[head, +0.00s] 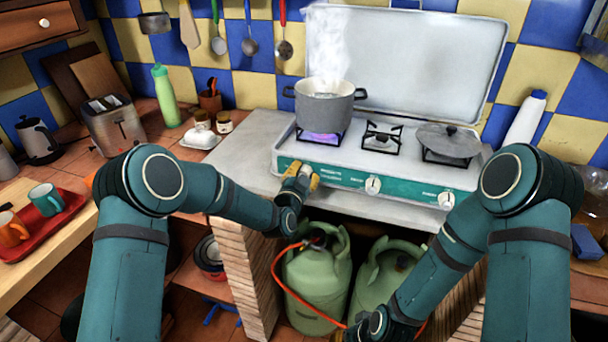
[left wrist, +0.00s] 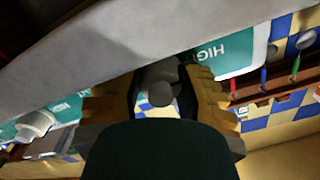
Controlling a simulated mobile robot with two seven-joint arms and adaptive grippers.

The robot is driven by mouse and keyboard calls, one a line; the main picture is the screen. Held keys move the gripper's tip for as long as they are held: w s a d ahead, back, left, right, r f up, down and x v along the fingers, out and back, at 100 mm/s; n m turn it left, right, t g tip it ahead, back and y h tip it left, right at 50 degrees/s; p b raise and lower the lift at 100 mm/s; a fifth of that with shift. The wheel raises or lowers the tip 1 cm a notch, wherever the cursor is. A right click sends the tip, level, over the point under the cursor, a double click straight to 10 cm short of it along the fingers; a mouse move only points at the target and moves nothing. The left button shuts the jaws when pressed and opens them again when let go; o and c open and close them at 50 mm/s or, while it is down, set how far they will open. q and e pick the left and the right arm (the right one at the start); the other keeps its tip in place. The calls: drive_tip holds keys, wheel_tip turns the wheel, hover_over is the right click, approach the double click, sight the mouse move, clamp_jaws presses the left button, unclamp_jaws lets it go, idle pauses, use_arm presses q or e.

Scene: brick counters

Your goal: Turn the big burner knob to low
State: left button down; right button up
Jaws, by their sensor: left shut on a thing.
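The camping stove's green front panel (head: 335,180) carries several white knobs. My left gripper (head: 302,174), with yellow fingers, is at the leftmost knob, below the lit burner (head: 322,137). In the left wrist view its fingers (left wrist: 158,97) are shut on that knob (left wrist: 160,78), one finger on each side. The knob's pointer is too hidden to read. The word "HIGH" shows on the panel beside it. A steaming grey pot (head: 325,105) stands on the lit burner. My right gripper, low in front of the gas bottles, is too small and dark to tell its state.
The middle knob (head: 372,184) and right knob (head: 446,200) are free. Green gas bottles (head: 318,285) with an orange hose stand under the counter. A butter dish (head: 200,137) is left of the stove.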

use_arm(q)
drive_tip(key=n, duration=0.6)
drive_tip(key=shift+r, duration=0.1)
drive_tip(key=n, duration=0.6)
drive_tip(key=shift+a, duration=0.1)
drive_tip(key=shift+n, duration=0.4)
drive_tip(key=c, duration=0.8)
unclamp_jaws()
drive_tip(key=shift+s+a, duration=0.15)
drive_tip(key=shift+s, duration=0.3)
drive_tip(key=v, duration=1.1)
